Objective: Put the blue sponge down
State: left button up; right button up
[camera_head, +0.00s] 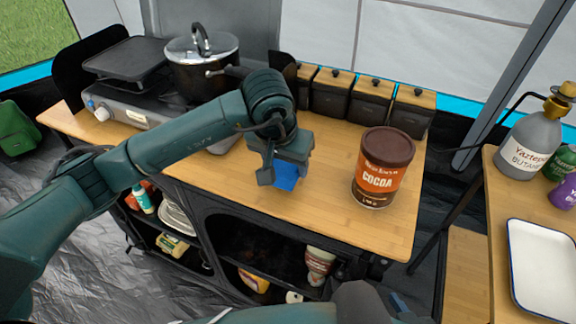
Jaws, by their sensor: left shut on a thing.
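The blue sponge (286,176) is held in my left gripper (285,172), which is shut on it and points down. The gripper is over the front middle of the wooden counter (235,182), left of the cocoa tin. Only part of the sponge shows below the gripper body. I cannot tell whether the sponge touches the counter. Part of my right arm shows at the bottom edge; its gripper (402,304) is mostly cut off, and its jaws cannot be made out.
The cocoa tin (383,168) stands right of the gripper. Dark canisters (330,95) line the back. A pot (200,70) sits on the stove (130,108) at left. A white tray (541,268) and bottles (528,140) are on the right table. Counter around the gripper is clear.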

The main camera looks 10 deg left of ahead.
aim_at(288, 171)
pick_arm(q)
jog(key=shift+w+d, duration=0.15)
jog(key=shift+w, duration=0.5)
notch_tip(288, 171, down, 3)
jog(key=shift+f+p, duration=0.15)
jog(key=shift+p, duration=0.25)
jog(key=shift+f, duration=0.15)
jog(key=shift+f+b, duration=0.25)
jog(key=shift+b, duration=0.1)
jog(key=o, duration=0.9)
jog(key=shift+r, duration=0.1)
jog(key=shift+r+p, duration=0.2)
jog(key=shift+p, duration=0.2)
jog(key=v, duration=1.2)
jog(key=shift+b, duration=0.35)
